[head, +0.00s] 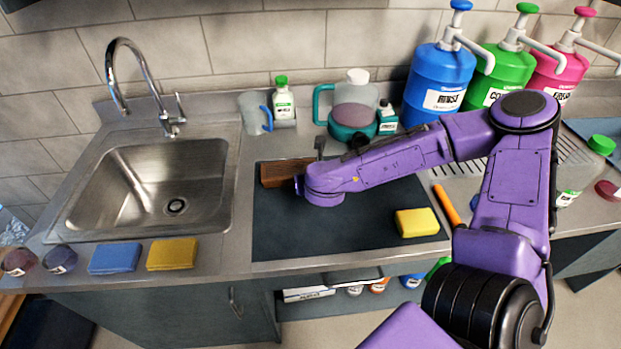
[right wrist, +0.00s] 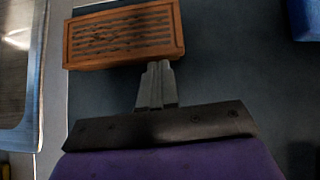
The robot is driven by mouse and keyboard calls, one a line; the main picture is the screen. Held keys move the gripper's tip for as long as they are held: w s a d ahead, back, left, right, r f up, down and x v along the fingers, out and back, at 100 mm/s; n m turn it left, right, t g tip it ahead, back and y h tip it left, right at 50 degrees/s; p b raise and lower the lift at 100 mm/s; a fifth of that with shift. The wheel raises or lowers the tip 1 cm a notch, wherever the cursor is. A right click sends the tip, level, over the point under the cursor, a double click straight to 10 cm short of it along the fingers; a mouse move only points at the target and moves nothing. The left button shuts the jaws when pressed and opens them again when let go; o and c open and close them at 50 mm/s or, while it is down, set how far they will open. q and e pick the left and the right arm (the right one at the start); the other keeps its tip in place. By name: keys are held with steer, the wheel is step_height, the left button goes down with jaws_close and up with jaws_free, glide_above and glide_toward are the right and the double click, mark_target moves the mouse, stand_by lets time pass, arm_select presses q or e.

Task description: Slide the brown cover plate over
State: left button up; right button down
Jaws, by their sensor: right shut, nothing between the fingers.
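The brown cover plate (head: 283,172) lies at the back left of the dark mat (head: 300,233), partly hidden behind my right arm in the head view. In the right wrist view the brown plate (right wrist: 123,36) shows a slatted, grooved top and lies slightly tilted in the picture. My right gripper (right wrist: 158,72) is shut and empty. Its fingertips are at the near long edge of the plate, right of its middle; I cannot tell whether they touch it. In the head view the fingertips are mostly hidden by my wrist. My left gripper is not in view.
A steel sink (head: 150,190) lies to the left. A yellow sponge (head: 417,222) and an orange stick (head: 447,205) lie to the right. A jug (head: 352,105), bottles and pump drums (head: 438,85) stand behind. The front of the mat is clear.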

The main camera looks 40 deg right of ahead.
steer(key=shift+w+d, duration=0.1)
steer(key=shift+w, duration=0.15)
steer(key=shift+w+d+f+b, duration=0.1)
steer(key=shift+w+d+b, duration=0.3)
steer(key=shift+w+b, duration=0.3)
steer(key=shift+w+d, duration=0.1)
steer(key=shift+w, duration=0.2)
